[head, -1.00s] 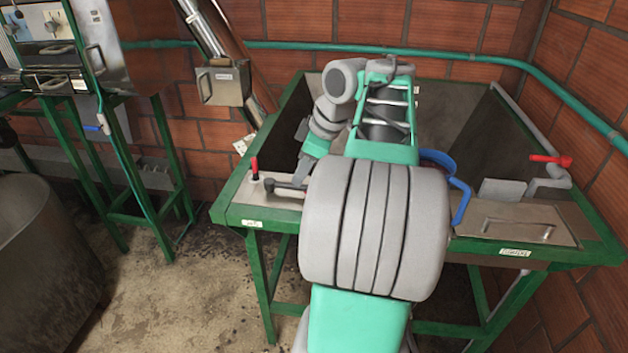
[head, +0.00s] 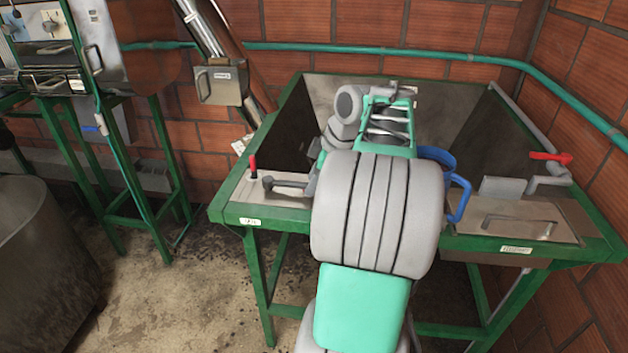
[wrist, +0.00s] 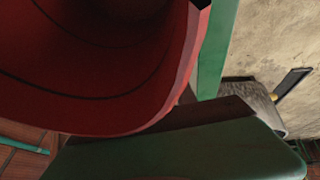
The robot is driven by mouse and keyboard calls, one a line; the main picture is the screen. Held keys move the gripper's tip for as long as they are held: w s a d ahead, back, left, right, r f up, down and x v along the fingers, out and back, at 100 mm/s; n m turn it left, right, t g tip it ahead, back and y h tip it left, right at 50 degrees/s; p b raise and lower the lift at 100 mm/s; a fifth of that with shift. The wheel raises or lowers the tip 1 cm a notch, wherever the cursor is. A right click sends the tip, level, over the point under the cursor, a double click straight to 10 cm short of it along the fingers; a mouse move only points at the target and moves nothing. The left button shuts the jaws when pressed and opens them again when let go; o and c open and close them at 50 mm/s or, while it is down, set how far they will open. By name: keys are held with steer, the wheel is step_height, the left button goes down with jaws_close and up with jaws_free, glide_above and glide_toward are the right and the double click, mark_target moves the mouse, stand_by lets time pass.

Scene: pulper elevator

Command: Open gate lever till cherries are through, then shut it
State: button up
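A red-handled lever (head: 253,166) stands upright at the front left corner of the green-framed tank (head: 240,213). Beside it, a dark grey lever arm (head: 285,184) lies across the metal top. I cannot tell which is the gate lever. My gripper is mostly hidden behind my own arm, just right of the grey arm; its fingers do not show. In the wrist view a large red curved surface (wrist: 150,100) fills the upper left, very close to the camera; I cannot tell what it is. No cherries are visible.
A blue-handled vessel (head: 458,190) sits partly behind my arm. A red-handled valve (head: 550,157) and a flat metal cover (head: 515,222) are at the tank's right. A metal box (head: 220,82) on a chute hangs behind left.

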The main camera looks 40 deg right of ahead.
jaws_close()
stand_by(1.1)
